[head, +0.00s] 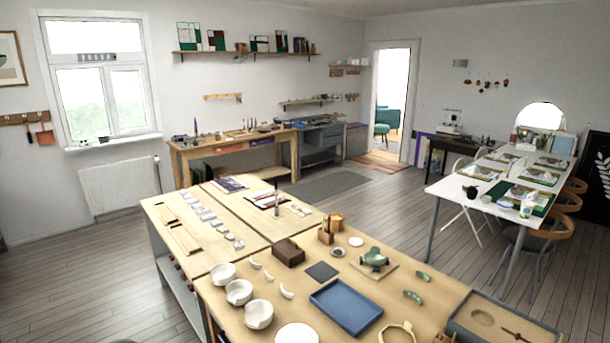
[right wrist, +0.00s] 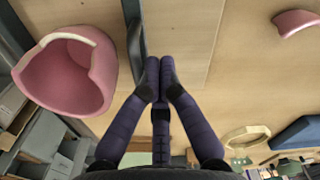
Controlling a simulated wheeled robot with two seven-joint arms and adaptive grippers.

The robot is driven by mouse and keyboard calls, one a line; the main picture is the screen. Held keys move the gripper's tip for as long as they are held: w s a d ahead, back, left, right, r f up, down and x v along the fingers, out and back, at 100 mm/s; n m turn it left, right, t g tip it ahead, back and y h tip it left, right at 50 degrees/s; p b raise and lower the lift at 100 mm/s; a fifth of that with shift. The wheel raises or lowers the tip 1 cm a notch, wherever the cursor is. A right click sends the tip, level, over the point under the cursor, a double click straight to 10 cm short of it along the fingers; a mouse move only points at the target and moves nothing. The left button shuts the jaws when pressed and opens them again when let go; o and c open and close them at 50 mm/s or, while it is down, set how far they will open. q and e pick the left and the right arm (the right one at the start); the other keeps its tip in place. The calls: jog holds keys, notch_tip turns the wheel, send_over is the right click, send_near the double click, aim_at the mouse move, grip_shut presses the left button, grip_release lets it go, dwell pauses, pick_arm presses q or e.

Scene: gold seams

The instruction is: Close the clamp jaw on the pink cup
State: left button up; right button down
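In the right wrist view a pink cup (right wrist: 62,88) is at the left, with its open mouth showing and a pale edge along part of its rim. A curved pink piece (right wrist: 297,23) lies apart from it at the top right. My right gripper (right wrist: 160,88) has its dark purple fingers together at the tips, with nothing visible between them. It is to the right of the cup and apart from it. A dark upright bar (right wrist: 137,38) is just beyond the fingertips; I cannot tell whether it is part of the clamp. Neither gripper nor the pink cup shows in the head view.
The wooden worktable (head: 228,308) holds several white bowls (head: 239,292), a blue tray (head: 346,306), a dark wooden box (head: 288,252) and a green piece on a board (head: 374,259). A wooden ring (right wrist: 246,135) lies right of my right gripper. Bare wood lies between these things.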

jog(key=shift+s+d, duration=1.45)
jog(key=shift+s, duration=0.3)
jog(key=shift+w+a, duration=0.2)
jog(key=shift+w+a, duration=0.2)
jog(key=shift+w, duration=0.1)
notch_tip(320, 180, up, 9)
jog(key=p, duration=0.6)
dwell(0.9)
jog(key=shift+s, duration=0.1)
